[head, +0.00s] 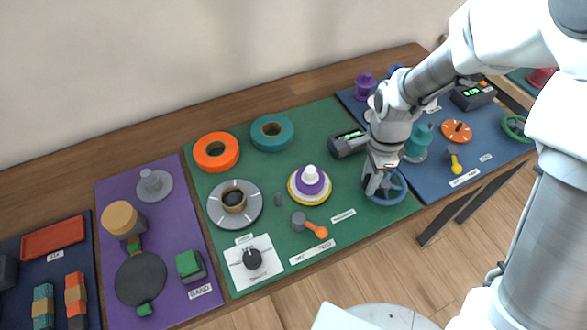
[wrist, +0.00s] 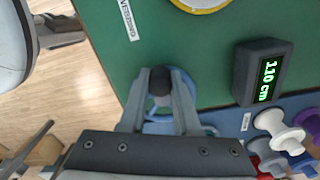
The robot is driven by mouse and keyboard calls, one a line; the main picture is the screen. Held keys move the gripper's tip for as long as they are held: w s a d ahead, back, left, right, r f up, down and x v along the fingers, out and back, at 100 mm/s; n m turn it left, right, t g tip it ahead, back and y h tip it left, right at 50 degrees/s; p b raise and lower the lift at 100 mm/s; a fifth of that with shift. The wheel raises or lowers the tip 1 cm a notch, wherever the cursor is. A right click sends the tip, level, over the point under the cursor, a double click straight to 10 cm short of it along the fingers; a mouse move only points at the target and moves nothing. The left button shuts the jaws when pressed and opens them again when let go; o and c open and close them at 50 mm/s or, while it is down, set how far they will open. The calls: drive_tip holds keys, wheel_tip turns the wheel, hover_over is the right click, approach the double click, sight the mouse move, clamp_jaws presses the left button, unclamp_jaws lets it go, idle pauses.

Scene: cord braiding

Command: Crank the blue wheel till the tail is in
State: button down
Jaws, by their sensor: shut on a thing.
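The blue wheel (head: 388,194) lies at the right front corner of the green mat, and part of its rim (wrist: 197,88) shows in the wrist view. My gripper (head: 374,183) is over the wheel. In the wrist view my gripper (wrist: 160,95) has its two fingers on either side of the wheel's dark handle knob (wrist: 160,80), shut on it. The fingers hide part of the wheel. A dark readout box (wrist: 263,72) near the wheel shows green digits in cm; it also stands in the head view (head: 348,145). I cannot make out a cord tail.
On the green mat (head: 330,270) are a grey dial (head: 234,205), a purple and white stacked piece (head: 309,183), an orange-handled tool (head: 312,226) and two rolls. A blue mat with spools and a green wheel (head: 517,128) lies to the right. The table's front edge is close to the wheel.

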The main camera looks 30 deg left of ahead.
drive_tip(key=c, duration=0.5)
unclamp_jaws()
drive_tip(key=shift+c, duration=0.2)
wheel_tip(320, 180, up, 17)
drive_tip(key=p, duration=0.3)
drive_tip(key=shift+r, duration=0.2)
